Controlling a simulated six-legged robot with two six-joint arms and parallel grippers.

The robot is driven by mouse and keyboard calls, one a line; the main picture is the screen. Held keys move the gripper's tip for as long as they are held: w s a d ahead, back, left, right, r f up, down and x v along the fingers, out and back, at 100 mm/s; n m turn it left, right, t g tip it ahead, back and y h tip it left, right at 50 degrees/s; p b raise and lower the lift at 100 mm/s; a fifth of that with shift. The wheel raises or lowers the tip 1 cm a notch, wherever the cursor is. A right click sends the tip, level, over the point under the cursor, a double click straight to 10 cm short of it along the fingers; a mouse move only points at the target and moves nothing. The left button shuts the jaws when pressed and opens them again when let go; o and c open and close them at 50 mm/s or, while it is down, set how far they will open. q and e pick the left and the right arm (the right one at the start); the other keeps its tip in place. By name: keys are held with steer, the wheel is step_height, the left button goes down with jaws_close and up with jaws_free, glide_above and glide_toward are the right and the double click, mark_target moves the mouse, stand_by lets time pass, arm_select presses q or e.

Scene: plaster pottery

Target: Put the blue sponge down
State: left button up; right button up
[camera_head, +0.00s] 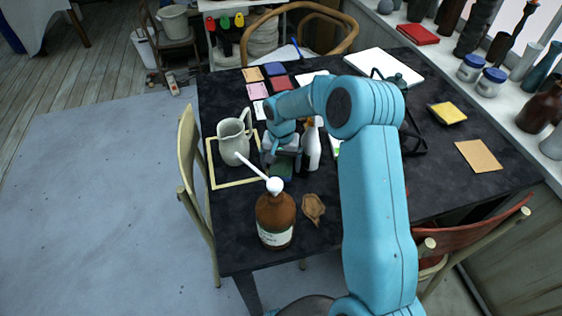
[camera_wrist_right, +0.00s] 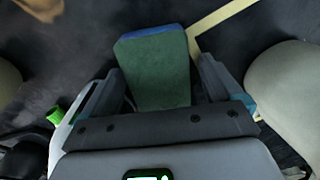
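The blue sponge (camera_wrist_right: 155,65) shows in the right wrist view, between the fingers of my right gripper (camera_wrist_right: 160,85). It has a green face and a blue far edge. The left-hand finger overlaps its side, and a narrow dark gap shows beside the right-hand finger. In the head view, my right gripper (camera_head: 283,155) points down at the near left part of the dark table (camera_head: 440,195), with the sponge's green part (camera_head: 281,170) just below it. Whether the sponge rests fully on the table is hard to see. My left gripper is not in view.
A pale jug (camera_head: 233,140) stands left of my right gripper inside a yellow frame (camera_head: 222,186). A white bottle (camera_head: 311,150) stands close on its right. A brown bottle (camera_head: 276,218) with a white dispenser and a brown crumpled piece (camera_head: 313,208) are nearer.

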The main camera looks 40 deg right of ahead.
steer(key=shift+r, duration=0.15)
steer(key=shift+r, duration=0.3)
step_height(320, 180, up, 12)
steer(key=shift+f+p, duration=0.2)
steer(key=shift+p, duration=0.1)
steer(key=shift+r, duration=0.1)
step_height(320, 180, up, 8)
steer(key=p, duration=0.9)
glide_above(281, 163)
steer(key=shift+r+p, duration=0.5)
steer(key=shift+r, duration=0.3)
